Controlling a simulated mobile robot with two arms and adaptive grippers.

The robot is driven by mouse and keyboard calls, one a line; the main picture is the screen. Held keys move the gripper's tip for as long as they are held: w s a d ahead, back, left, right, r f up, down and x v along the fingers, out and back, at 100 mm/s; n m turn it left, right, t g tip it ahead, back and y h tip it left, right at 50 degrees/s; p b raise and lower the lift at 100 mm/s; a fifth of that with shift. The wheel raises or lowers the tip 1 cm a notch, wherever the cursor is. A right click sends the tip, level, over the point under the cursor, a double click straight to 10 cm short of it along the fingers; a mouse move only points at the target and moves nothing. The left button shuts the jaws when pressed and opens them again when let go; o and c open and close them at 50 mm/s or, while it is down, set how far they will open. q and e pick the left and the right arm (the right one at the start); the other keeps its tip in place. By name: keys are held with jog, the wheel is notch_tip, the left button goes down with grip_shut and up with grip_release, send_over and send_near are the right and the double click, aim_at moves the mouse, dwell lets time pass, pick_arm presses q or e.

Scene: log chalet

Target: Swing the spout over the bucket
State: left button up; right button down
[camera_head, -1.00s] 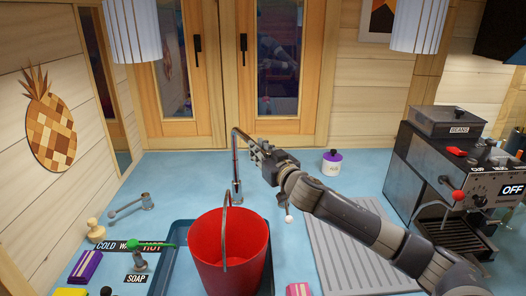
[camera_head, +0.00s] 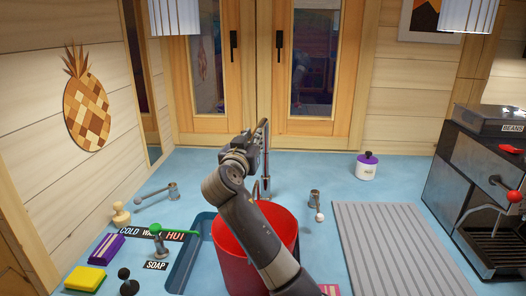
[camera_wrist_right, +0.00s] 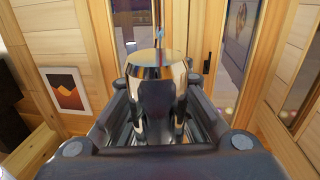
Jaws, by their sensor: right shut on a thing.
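The thin metal spout (camera_head: 267,148) rises from the blue counter behind the red bucket (camera_head: 284,229), and its upper end bends toward my right gripper (camera_head: 245,139). My right gripper is shut on the spout; in the right wrist view a shiny metal cylinder, part of the spout (camera_wrist_right: 161,90), sits between the fingers. In the head view, the gripper is up and slightly left of the spout's upright. My right arm crosses in front of the bucket and hides part of it. Whether the spout's outlet is above the bucket's opening is hidden. My left gripper is not in view.
The bucket stands at the blue sink tray (camera_head: 186,262). A green-topped soap pump (camera_head: 160,240) is at left. A grey ridged mat (camera_head: 385,240) and coffee machine (camera_head: 480,190) are at right.

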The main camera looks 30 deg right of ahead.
jog(key=shift+w+a+f+m+g+h+b, duration=0.25)
jog(key=shift+w+a+m+g+h+b, duration=0.35)
jog(key=shift+a+b, duration=0.25)
jog(key=shift+w, duration=0.1)
jog(key=c, duration=1.5)
grip_release()
jog(key=shift+w, duration=0.1)
jog(key=shift+r, duration=0.1)
jog(key=v, duration=1.2)
